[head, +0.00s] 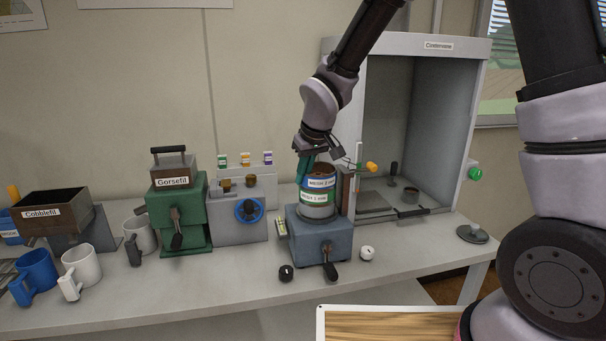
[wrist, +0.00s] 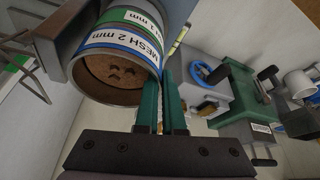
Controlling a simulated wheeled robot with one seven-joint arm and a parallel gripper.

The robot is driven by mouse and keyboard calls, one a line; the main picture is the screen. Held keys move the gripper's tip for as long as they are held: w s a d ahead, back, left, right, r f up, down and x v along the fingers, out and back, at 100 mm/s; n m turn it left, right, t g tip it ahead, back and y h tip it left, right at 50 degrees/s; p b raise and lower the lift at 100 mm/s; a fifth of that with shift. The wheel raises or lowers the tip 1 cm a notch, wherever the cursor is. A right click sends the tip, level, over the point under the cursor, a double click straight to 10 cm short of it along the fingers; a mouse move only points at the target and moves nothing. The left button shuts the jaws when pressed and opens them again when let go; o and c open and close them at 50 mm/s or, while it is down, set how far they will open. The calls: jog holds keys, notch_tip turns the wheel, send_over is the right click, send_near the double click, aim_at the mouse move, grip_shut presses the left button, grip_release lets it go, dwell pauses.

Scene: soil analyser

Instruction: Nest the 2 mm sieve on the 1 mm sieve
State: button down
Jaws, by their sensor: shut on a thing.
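The 2 mm sieve (head: 321,182), with a blue-banded label, sits on top of the 1 mm sieve (head: 317,200), with a green-banded label. Both stand in one stack on the blue-grey shaker base (head: 322,240). In the wrist view the 2 mm sieve (wrist: 122,68) holds brown soil, and the 1 mm sieve (wrist: 118,22) lies directly beyond it. My gripper (head: 302,178) has its teal fingers at the left side of the 2 mm sieve. In the wrist view its fingers (wrist: 174,88) are close together at the rim; what lies between them is mostly hidden.
A brown upright block (head: 347,190) stands close on the stack's right. The fume cabinet (head: 425,120) is behind to the right. The green Gorsefil machine (head: 178,215) and a grey unit with a blue wheel (head: 249,210) stand left.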

jog(key=c, duration=1)
grip_release()
jog(key=shift+o, duration=0.2)
jog(key=v, duration=1)
jog(key=s+d+r+m+t, duration=0.1)
jog(key=s+d+r+m, duration=0.15)
jog(key=d+r, duration=0.45)
jog(key=s+d+r+m+t, duration=0.1)
jog(key=s+d+r+m, duration=0.15)
jog(key=d, duration=0.75)
jog(key=s+d+r+m+t, duration=0.1)
jog(key=s+d+r+m, duration=0.2)
jog(key=s+d+m, duration=0.3)
jog(key=s+d, duration=0.2)
jog(key=d, duration=0.1)
jog(key=shift+s+d+r+t, duration=0.2)
jog(key=shift+s+d+t, duration=0.05)
jog(key=shift+d+t, duration=0.05)
